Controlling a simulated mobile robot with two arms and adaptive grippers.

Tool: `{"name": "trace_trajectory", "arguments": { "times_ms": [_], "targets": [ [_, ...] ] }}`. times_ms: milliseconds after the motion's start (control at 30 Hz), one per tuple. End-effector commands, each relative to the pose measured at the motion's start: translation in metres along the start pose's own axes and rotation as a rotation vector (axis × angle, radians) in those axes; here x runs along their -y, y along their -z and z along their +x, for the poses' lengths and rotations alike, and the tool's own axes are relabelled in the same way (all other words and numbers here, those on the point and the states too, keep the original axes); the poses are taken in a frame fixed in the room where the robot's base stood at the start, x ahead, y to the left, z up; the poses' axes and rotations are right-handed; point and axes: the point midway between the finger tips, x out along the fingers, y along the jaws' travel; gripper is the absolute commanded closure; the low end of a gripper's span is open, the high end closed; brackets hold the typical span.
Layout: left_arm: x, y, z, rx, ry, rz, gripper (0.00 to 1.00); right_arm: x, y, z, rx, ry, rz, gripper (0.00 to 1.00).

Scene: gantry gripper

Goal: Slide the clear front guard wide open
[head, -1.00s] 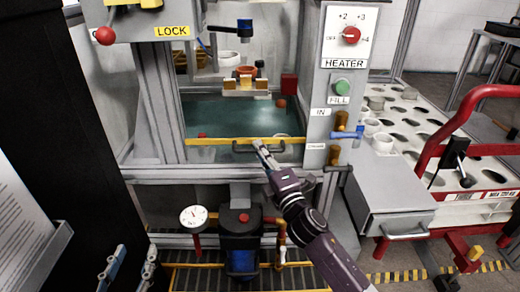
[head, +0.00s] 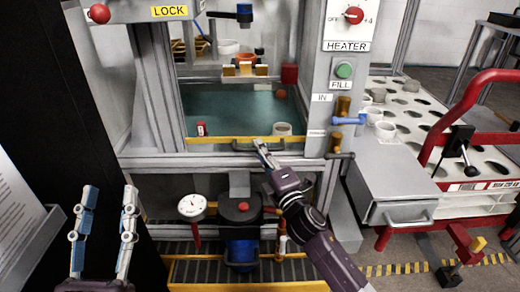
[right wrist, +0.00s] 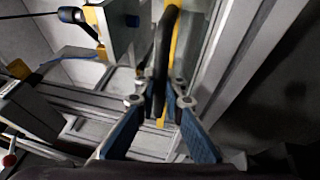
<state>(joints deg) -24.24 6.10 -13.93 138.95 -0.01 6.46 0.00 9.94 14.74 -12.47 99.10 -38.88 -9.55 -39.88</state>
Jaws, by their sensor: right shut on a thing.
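The clear front guard shows by its yellow bottom strip (head: 220,140) and dark handle (head: 238,147), low across the machine's front opening. Its clear pane is hard to make out. My right gripper (head: 262,146) is at the handle, shut on it. In the right wrist view the black handle (right wrist: 163,60) runs between the fingers of my right gripper (right wrist: 160,101), beside the yellow strip (right wrist: 179,40). My left gripper (head: 104,205) is open and empty at the lower left, fingers up, well away from the guard.
A blue valve handle (head: 348,121) and a grey drawer (head: 405,180) are right of the opening. A pressure gauge (head: 192,207) and pump (head: 240,215) are below.

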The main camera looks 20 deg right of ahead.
Motion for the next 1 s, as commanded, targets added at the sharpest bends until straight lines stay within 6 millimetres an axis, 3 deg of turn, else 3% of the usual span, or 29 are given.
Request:
{"name": "trace_trajectory", "arguments": {
  "times_ms": [200,567,667,1000],
  "targets": [
    [0.0,0.0,0.0,0.001,0.0,0.0,0.6,0.0,0.0,0.0,0.0,0.0,0.0,0.73],
    [0.0,0.0,0.0,0.002,0.001,0.0,0.6,0.0,0.0,-0.005,0.0,0.0,0.0,0.73],
    [0.0,0.0,0.0,0.002,0.001,0.0,0.6,0.001,0.0,-0.017,0.0,0.001,0.0,0.73],
    [0.0,-0.001,0.0,0.002,0.0,0.0,0.6,0.001,0.0,-0.085,0.0,0.003,0.001,0.73]
  ]
}}
